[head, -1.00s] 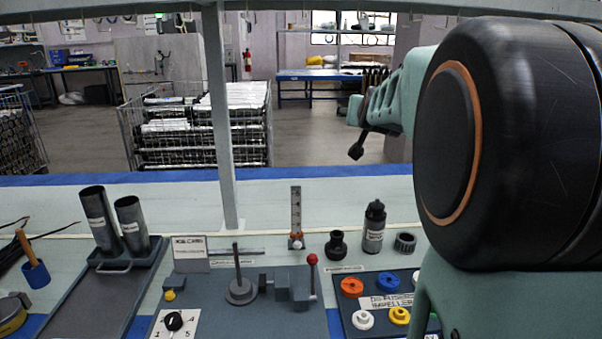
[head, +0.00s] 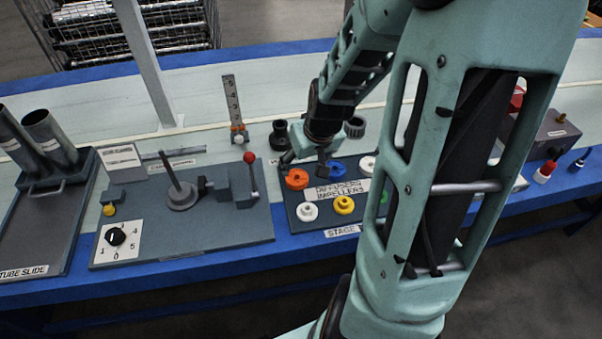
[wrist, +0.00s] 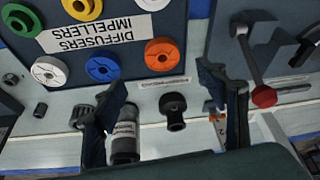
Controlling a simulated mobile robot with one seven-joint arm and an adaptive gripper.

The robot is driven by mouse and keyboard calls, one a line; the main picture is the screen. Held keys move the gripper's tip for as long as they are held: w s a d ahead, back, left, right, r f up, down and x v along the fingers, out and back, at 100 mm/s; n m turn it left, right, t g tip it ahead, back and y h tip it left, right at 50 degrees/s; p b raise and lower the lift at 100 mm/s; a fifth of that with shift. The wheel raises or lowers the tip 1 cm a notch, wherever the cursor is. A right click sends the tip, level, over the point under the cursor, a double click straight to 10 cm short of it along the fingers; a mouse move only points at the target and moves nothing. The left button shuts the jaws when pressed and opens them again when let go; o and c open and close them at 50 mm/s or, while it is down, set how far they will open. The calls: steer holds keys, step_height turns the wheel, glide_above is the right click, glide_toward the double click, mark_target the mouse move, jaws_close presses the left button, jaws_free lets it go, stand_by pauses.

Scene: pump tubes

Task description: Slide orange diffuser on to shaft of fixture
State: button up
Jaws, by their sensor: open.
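The orange diffuser (head: 297,179) lies at the back left of the dark labelled tray (head: 290,220). In the wrist view it is a ring (wrist: 162,54) lying ahead of the fingertips. The fixture is a grey plate (head: 215,228) left of the tray, with a tilted-looking shaft (head: 174,175) on a round base (head: 180,196). The shaft is bare. My gripper (head: 306,163) hangs above the tray's back edge, close to the orange diffuser in the head view. In the wrist view its two fingers (wrist: 166,92) are spread with nothing between them.
White (head: 307,211), yellow (head: 343,205) and blue (head: 336,168) pieces share the tray. A red-knobbed lever (head: 250,158) rises from the fixture's right side. Two tubes (head: 50,138) stand at left.

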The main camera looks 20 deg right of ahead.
mark_target(298, 176)
steer(key=b+x, duration=0.2)
steer(key=x, duration=0.3)
steer(key=b+x, duration=0.3)
steer(key=x, duration=0.2)
steer(key=shift+w+a+f, duration=0.15)
steer(key=shift+w+a, duration=0.1)
steer(key=c, duration=1.2)
